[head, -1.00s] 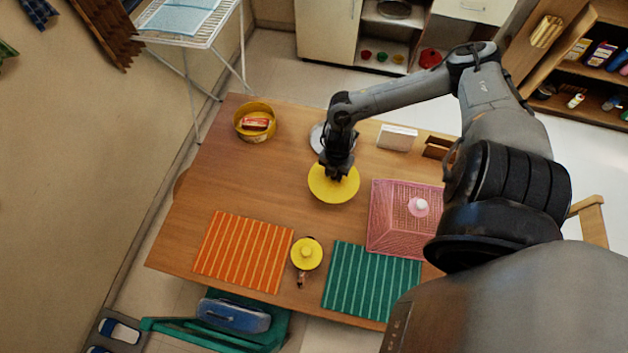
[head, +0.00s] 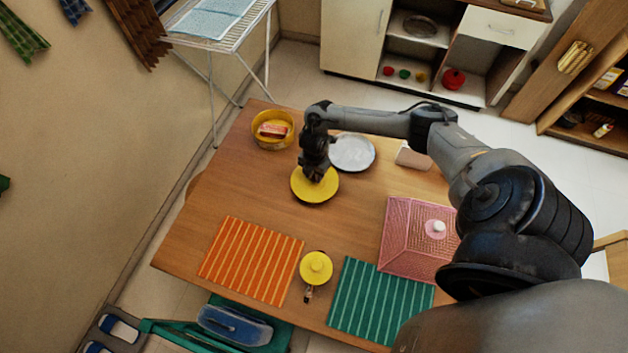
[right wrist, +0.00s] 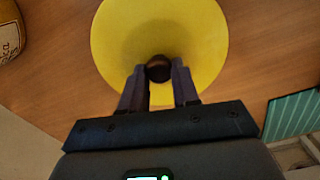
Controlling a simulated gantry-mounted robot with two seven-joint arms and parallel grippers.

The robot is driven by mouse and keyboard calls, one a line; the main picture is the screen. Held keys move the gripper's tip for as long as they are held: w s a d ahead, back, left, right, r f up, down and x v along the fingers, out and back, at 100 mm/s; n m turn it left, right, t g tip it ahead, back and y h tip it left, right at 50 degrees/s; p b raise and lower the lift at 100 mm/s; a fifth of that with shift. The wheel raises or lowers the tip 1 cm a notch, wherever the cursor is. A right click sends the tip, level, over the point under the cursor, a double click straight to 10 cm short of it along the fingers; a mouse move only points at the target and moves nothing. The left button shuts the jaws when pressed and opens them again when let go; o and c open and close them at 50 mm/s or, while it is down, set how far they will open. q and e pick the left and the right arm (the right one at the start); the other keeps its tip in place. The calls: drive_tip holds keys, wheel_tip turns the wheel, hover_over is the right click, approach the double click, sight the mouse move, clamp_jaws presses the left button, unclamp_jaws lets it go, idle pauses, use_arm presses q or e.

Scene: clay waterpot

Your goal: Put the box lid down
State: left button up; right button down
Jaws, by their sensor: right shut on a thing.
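The box lid (head: 312,192) is a round yellow disc with a dark round knob (right wrist: 158,68). My right gripper (head: 316,176) is over its middle, and in the right wrist view its fingers (right wrist: 158,74) are shut on the knob from both sides. The lid is over bare table, in front of the round yellow box (head: 256,140) and apart from it. I cannot tell whether its underside touches the table. The box stands open at the back left with a red and white packet inside; its edge also shows in the right wrist view (right wrist: 10,30). My left gripper is out of view.
A grey plate (head: 354,154) lies right of the lid. A pink mesh cover (head: 402,240), orange mat (head: 250,262), green mat (head: 382,302) and small yellow-lidded pot (head: 316,268) occupy the front and right. The wooden table (head: 225,200) is clear left of the lid.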

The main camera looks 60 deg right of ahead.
sight(314, 180)
drive_tip(key=shift+f+b, duration=0.3)
drive_tip(key=shift+f, duration=1.75)
drive_tip(key=shift+f, duration=0.15)
drive_tip(key=c, duration=0.8)
unclamp_jaws()
